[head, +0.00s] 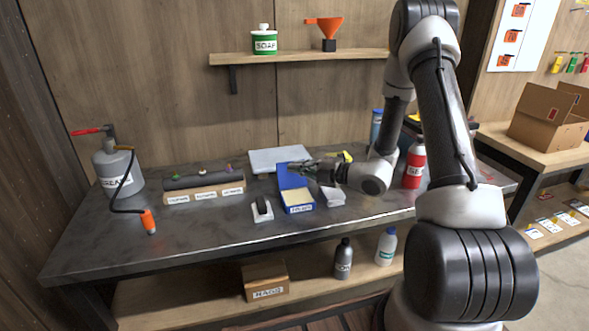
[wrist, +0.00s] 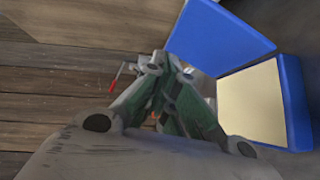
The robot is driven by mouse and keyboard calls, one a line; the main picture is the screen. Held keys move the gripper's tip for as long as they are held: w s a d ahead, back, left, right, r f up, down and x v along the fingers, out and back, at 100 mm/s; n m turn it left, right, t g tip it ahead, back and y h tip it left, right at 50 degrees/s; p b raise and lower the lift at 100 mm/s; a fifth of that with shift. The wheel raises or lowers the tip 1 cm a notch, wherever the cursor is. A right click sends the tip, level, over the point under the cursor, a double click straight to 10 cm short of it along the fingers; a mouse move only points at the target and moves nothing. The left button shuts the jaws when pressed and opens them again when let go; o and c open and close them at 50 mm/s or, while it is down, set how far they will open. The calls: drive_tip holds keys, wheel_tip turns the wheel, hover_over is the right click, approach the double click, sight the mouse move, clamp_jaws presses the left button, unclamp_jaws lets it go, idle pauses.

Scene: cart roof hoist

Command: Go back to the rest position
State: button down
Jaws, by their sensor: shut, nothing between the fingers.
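My gripper (head: 296,165) is over the workbench, near the open lid of the blue box (head: 298,208), and it points to the left in the head view. In the wrist view my gripper (wrist: 160,65) has its fingers together with nothing between them. The blue box (wrist: 292,100) stands open to the right of the fingers there, with its lid (wrist: 222,38) raised and a pale surface inside. From these views I cannot tell whether the fingers touch the lid.
The workbench (head: 210,240) holds a grease can (head: 112,170) at left, a labelled rack (head: 203,196), a small black-and-white item (head: 262,210) and a red bottle (head: 414,165).

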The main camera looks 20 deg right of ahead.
drive_tip(key=r+v, duration=0.2)
drive_tip(key=v, duration=0.8)
drive_tip(key=s+n+g+h, duration=0.2)
drive_tip(key=s+n+g, duration=1)
drive_tip(key=s+n, duration=1.2)
drive_tip(key=s+d+r+n+h, duration=0.2)
drive_tip(key=d+r+n+h, duration=0.45)
drive_tip(key=n, duration=0.95)
wheel_tip(320, 180, up, 11)
drive_tip(key=s+n+t+h, duration=0.1)
drive_tip(key=n+t+h, duration=0.2)
drive_tip(key=n, duration=0.3)
drive_tip(key=shift+t, duration=0.9)
